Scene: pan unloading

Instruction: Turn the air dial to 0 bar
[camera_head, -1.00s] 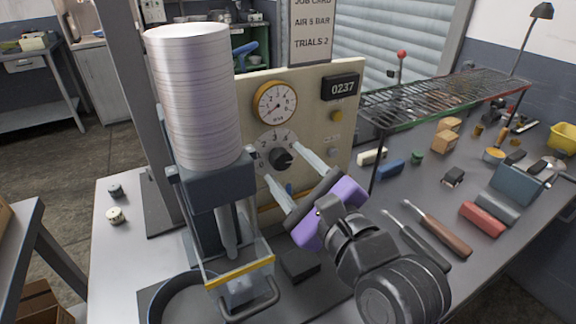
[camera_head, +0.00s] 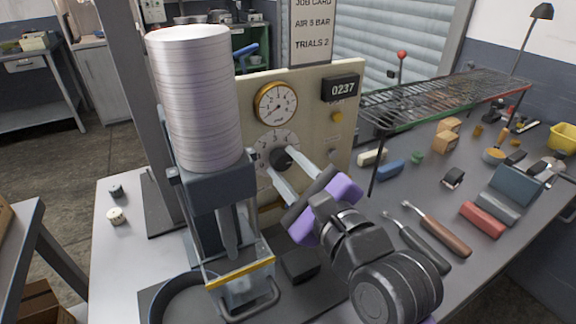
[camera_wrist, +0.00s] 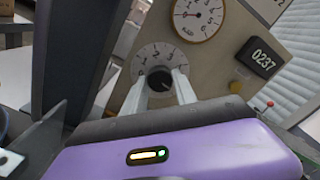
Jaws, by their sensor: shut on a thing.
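The air dial is a black round knob (camera_head: 280,157) on a pale numbered plate, on the front of the cream panel (camera_head: 314,110). My gripper (camera_head: 281,160) reaches it from the front right, with one pale finger on each side of the knob. In the wrist view the fingertips (camera_wrist: 161,80) hold the black knob (camera_wrist: 158,83) between them. Numbers including 1 and 2 show around its upper left. I cannot tell which number the knob points to. The round yellow-rimmed gauge (camera_head: 276,104) is above the dial; its exact reading is too small to tell.
A job card (camera_head: 311,30) above the panel reads AIR 3 BAR. A counter (camera_head: 341,88) shows 0237. A tall pale stack (camera_head: 196,100) stands left of the panel. A wire rack (camera_head: 445,97) and several tools and blocks are on the right of the bench.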

